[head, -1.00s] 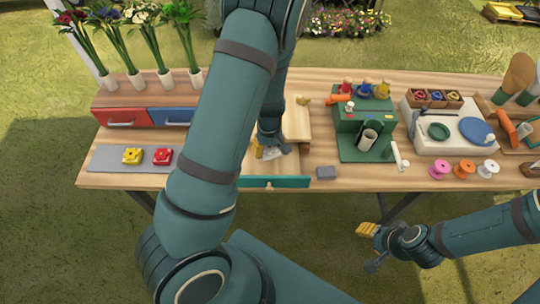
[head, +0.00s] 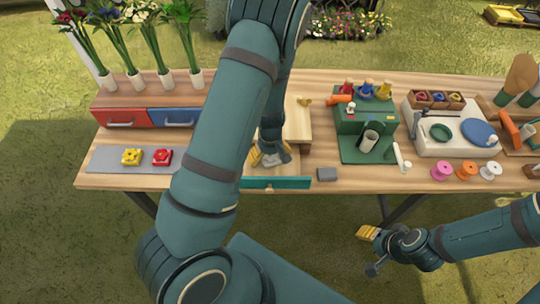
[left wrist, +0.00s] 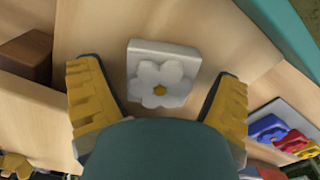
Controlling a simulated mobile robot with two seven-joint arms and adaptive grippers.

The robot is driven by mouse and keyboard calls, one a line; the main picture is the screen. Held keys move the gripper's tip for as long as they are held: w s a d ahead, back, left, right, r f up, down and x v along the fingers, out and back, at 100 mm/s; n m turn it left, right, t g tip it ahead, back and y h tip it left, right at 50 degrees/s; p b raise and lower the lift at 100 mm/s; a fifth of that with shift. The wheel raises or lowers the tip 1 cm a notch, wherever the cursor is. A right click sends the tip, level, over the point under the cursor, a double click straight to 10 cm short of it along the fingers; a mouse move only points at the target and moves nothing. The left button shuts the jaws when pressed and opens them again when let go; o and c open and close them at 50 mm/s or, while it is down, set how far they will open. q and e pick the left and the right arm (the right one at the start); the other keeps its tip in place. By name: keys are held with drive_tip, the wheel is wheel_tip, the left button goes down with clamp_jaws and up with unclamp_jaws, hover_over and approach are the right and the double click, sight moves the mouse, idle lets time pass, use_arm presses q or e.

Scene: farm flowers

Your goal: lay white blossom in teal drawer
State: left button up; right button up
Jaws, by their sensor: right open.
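The teal drawer (head: 290,183) is pulled out at the table's front edge. Its teal front also shows at the upper right of the left wrist view (left wrist: 283,28). The white blossom (left wrist: 172,76), a white flower with a yellow centre on a pale square tile, lies on the wooden surface that looks like the drawer's floor. My left gripper (left wrist: 158,82) is open, its yellow fingers on either side of the blossom with gaps visible. In the head view my left gripper (head: 267,158) is over the drawer, and hides much of its inside. My right gripper (head: 370,250) is open and empty, in front of the table.
Yellow and red blossoms (head: 147,157) lie on a grey mat at left. Behind are a red drawer (head: 121,118) and a blue drawer (head: 172,117), with flower vases on top. A small grey block (head: 327,174) lies right of the teal drawer, near a green stand (head: 365,130).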

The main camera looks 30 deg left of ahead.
sight(270, 156)
use_arm(q)
drive_tip(key=shift+r, duration=0.1)
drive_tip(key=shift+r, duration=0.3)
wheel_tip(270, 156, up, 12)
drive_tip(key=p, duration=0.3)
drive_tip(key=shift+f, duration=0.2)
